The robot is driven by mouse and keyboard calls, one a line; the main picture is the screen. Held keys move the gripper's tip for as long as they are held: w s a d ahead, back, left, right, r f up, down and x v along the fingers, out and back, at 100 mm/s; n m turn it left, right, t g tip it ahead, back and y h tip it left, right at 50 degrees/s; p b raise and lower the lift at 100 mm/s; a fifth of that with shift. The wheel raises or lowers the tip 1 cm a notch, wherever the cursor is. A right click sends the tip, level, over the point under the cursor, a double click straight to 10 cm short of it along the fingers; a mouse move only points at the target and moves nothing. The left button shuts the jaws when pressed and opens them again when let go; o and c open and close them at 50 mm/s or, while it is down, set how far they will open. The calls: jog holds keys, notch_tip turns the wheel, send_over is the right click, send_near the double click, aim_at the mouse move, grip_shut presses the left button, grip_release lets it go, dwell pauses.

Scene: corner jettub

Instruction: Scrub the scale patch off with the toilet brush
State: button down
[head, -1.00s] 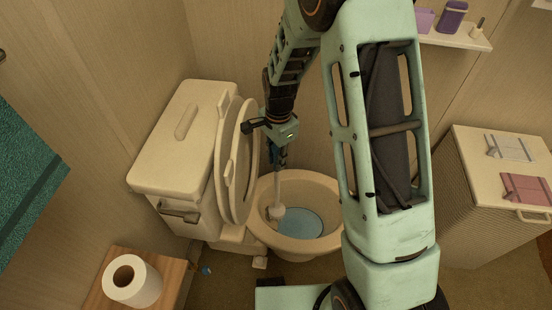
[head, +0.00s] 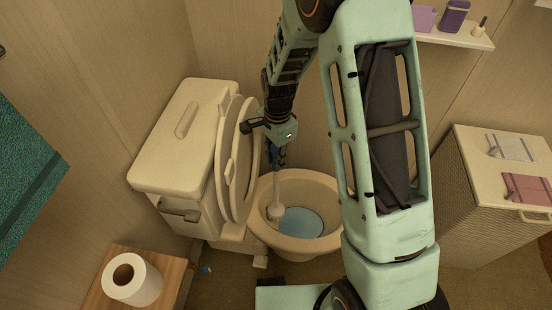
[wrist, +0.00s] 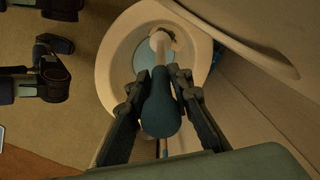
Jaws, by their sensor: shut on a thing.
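The toilet brush has a thick dark blue handle (wrist: 160,112), a thin pale stem (head: 277,188) and a white head (head: 275,211). My gripper (head: 278,156) is shut on the handle above the toilet bowl; its fingers flank the handle in the wrist view (wrist: 158,88). The brush hangs nearly upright, with its head inside the bowl (head: 322,187) against or close to the left inner wall, above the bluish water (head: 303,222). A small dark mark (wrist: 174,37) shows beside the brush head in the wrist view; I cannot tell whether it is the scale patch.
The raised lid and seat (head: 238,165) stand just left of my gripper, before the cistern (head: 185,135). A wooden stand (head: 170,268) with a paper roll (head: 132,280) is at front left. A hamper (head: 500,200) stands right, below a wall shelf (head: 455,37).

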jog(key=shift+a+f, duration=0.1)
jog(key=shift+w, duration=0.15)
jog(key=shift+w+d, duration=0.3)
jog(key=shift+w, duration=0.65)
jog(key=shift+w+d, duration=0.1)
jog(key=shift+w, duration=0.8)
jog(key=shift+s+a, duration=0.15)
jog(key=shift+s, duration=0.4)
jog(key=shift+s+a, duration=0.15)
jog(key=shift+s, duration=0.45)
